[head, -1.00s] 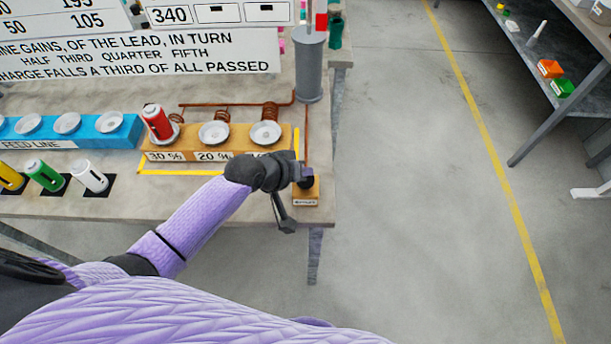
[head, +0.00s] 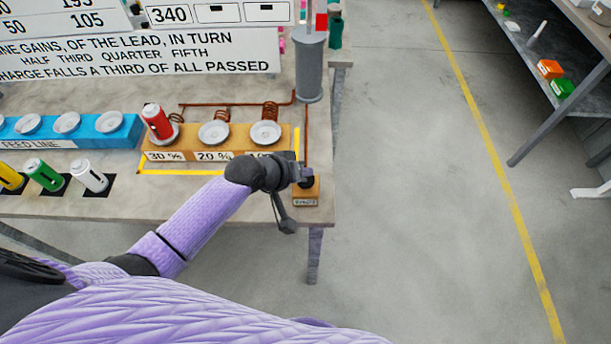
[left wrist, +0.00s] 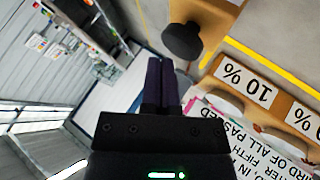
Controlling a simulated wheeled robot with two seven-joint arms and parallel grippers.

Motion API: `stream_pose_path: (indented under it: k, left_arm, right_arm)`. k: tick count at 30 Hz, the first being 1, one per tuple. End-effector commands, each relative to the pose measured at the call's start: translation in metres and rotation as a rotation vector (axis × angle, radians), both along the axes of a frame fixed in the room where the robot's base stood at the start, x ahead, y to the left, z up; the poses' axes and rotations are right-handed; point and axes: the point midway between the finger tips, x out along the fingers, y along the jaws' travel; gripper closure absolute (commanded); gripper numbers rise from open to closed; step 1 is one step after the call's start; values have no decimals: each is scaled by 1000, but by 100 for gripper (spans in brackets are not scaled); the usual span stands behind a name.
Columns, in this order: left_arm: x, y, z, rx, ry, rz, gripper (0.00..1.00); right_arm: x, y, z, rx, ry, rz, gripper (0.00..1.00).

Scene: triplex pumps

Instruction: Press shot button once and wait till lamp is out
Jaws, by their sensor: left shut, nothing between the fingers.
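The shot button is a dark round knob on a small orange box (head: 306,194) at the table's front right corner. In the left wrist view the dark knob (left wrist: 182,42) shows beyond the fingertips, a little right of them. My left gripper (head: 304,174) is shut and empty beside the knob and partly covers it in the head view. Its two fingers (left wrist: 161,68) lie together in the left wrist view. I cannot tell whether they touch the knob. My right gripper is not seen.
An orange block (head: 188,143) with dishes and percent labels stands left of the button, with a red canister (head: 157,122) tilted on it. A grey cylinder (head: 310,68) stands behind. A blue block (head: 90,131) and several canisters are further left.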

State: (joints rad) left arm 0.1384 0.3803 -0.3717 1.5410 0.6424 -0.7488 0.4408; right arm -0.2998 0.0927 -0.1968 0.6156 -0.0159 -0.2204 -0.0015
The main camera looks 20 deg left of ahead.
Motion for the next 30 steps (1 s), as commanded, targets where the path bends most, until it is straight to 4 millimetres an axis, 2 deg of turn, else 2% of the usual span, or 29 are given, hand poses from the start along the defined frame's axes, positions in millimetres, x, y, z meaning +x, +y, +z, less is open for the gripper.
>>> stream_pose_path:
  k: [4, 30]
  left_arm:
    - [0, 0, -6, 0, 0, 0, 100]
    - [0, 0, -13, -1, 1, 0, 100]
  right_arm:
    - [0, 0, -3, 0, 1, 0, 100]
    - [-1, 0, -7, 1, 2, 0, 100]
